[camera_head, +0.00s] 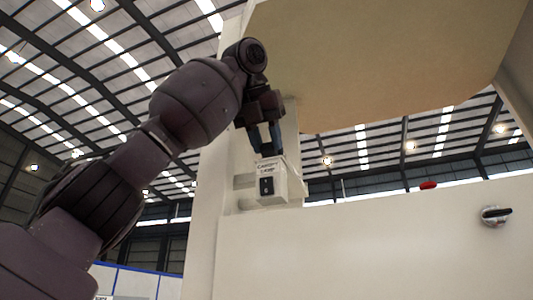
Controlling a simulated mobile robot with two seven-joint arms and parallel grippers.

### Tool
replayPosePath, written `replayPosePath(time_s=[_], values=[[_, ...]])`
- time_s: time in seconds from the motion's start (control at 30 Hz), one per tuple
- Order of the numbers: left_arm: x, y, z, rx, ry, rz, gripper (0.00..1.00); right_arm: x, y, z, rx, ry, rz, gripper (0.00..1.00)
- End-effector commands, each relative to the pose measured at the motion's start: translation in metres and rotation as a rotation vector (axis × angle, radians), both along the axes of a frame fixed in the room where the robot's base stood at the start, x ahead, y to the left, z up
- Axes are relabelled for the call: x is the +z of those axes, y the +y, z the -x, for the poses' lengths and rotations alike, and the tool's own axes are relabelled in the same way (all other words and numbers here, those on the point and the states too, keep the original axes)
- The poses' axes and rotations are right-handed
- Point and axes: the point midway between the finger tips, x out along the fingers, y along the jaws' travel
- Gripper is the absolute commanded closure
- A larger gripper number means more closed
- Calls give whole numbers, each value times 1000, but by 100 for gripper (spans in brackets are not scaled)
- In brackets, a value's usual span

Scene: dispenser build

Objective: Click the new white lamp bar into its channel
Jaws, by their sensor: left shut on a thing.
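My left gripper (268,143) points downward just above a small white box (280,188) with a black switch (266,186) and a label that appears to read "canopy lamp". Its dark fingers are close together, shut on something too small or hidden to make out. I cannot tell whether the fingertips touch the box. I cannot make out the white lamp bar or its channel. My right gripper is not in view.
A broad beige canopy (380,60) hangs overhead, close to my left wrist. A pale upright column (213,190) stands behind the gripper. A cream panel (380,250) fills the lower right, with a round knob (495,215) and a red object (428,185) on top.

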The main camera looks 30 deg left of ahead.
Motion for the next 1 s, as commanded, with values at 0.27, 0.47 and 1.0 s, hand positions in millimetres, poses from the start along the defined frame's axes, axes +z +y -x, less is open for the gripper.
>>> replayPosePath(time_s=[0.27, 0.47, 1.0], values=[[0, 0, -3, -1, -1, 0, 100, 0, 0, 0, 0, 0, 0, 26], [0, 1, -5, 0, -2, 0, 100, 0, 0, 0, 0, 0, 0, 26], [0, 1, -5, -1, -1, 0, 56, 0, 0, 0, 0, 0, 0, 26]])
